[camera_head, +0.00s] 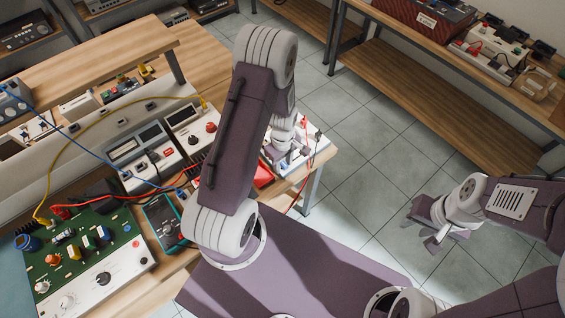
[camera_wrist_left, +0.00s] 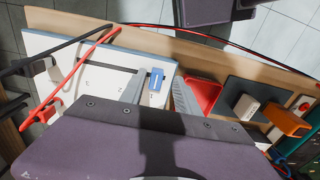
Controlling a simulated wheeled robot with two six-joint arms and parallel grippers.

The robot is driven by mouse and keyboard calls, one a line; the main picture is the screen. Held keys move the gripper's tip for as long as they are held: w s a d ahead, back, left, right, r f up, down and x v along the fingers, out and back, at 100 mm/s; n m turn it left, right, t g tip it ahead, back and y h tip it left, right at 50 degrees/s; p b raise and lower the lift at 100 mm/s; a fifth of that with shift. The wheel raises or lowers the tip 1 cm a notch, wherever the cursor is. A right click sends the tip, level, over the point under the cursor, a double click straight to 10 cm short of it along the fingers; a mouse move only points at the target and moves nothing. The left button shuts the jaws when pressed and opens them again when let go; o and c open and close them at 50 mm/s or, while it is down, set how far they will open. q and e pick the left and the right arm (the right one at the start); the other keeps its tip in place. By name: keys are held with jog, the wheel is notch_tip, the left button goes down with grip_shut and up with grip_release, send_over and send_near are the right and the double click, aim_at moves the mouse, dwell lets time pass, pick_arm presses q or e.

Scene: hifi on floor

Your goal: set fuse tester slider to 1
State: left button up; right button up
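The fuse tester (camera_wrist_left: 52,48) is a white panel at the bench edge, with a red and a black lead across it. Its small blue slider (camera_wrist_left: 156,78) sits near the panel's right end in the left wrist view, with small printed marks beside its track. In the head view the tester (camera_head: 315,146) is partly hidden by my left arm. My left gripper (camera_wrist_left: 159,98) is open, its two grey fingers apart on either side of the slider; contact cannot be told. It also shows over the tester in the head view (camera_head: 278,153). My right gripper (camera_head: 436,228) is open and empty over the floor.
A red tray (camera_wrist_left: 204,94) and a dark board (camera_wrist_left: 258,95) with white and orange blocks lie right of the tester. Meters, cables and a green circuit board (camera_head: 88,242) crowd the bench to the left. The tiled floor (camera_head: 365,160) is clear.

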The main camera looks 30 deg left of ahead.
aim_at(282, 165)
pick_arm(q)
jog(key=shift+w+r, duration=0.1)
jog(key=shift+r, duration=0.2)
notch_tip(282, 165, up, 8)
jog(key=shift+s+r, duration=0.2)
